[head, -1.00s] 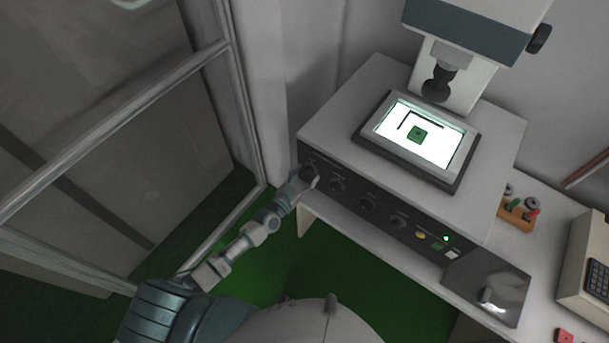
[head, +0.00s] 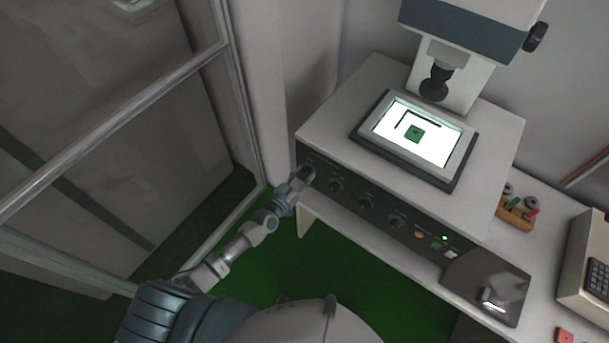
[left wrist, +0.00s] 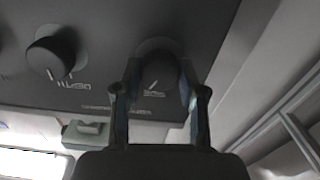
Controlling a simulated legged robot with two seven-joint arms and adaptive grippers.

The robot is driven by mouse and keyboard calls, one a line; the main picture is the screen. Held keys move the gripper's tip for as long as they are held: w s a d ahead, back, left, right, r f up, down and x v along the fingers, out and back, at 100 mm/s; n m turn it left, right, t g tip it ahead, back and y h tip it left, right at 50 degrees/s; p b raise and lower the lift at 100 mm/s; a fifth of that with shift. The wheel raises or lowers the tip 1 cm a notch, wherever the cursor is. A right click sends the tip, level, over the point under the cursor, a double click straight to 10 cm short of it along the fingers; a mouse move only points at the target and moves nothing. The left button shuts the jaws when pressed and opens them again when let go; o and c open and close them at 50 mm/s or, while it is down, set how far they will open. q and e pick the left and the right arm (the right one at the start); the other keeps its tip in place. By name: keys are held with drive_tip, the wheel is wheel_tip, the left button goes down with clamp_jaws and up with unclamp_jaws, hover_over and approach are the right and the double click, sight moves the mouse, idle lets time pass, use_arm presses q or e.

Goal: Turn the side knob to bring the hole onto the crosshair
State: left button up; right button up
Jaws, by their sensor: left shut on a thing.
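In the head view my left gripper (head: 301,178) is at the leftmost knob (head: 308,172) on the dark front panel of the machine. In the left wrist view its two fingers (left wrist: 160,90) stand on either side of this knob (left wrist: 158,66), shut on it. Other black knobs follow to the right on the panel, the nearest being the second knob (head: 336,186). The lit stage (head: 450,150) bears a green square piece (head: 414,134) with a small mark in it and a dark angled bar beside it. A crosshair is too small to make out. My right gripper is not in view.
The microscope head (head: 434,84) hangs over the stage. A glass partition frame (head: 245,110) stands left of my arm.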

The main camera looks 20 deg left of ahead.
use_arm(q)
drive_tip(key=shift+s+f+n, duration=0.1)
drive_tip(key=shift+f+n, duration=0.25)
drive_tip(key=shift+n, duration=1.65)
drive_tip(key=shift+f, duration=0.1)
drive_tip(key=o, duration=1.1)
drive_tip(key=shift+o, duration=0.2)
drive_tip(key=shift+r, duration=0.2)
drive_tip(key=shift+s+a, duration=0.1)
drive_tip(key=v, duration=1.1)
drive_tip(key=shift+s+a, duration=0.2)
drive_tip(key=shift+s, duration=0.15)
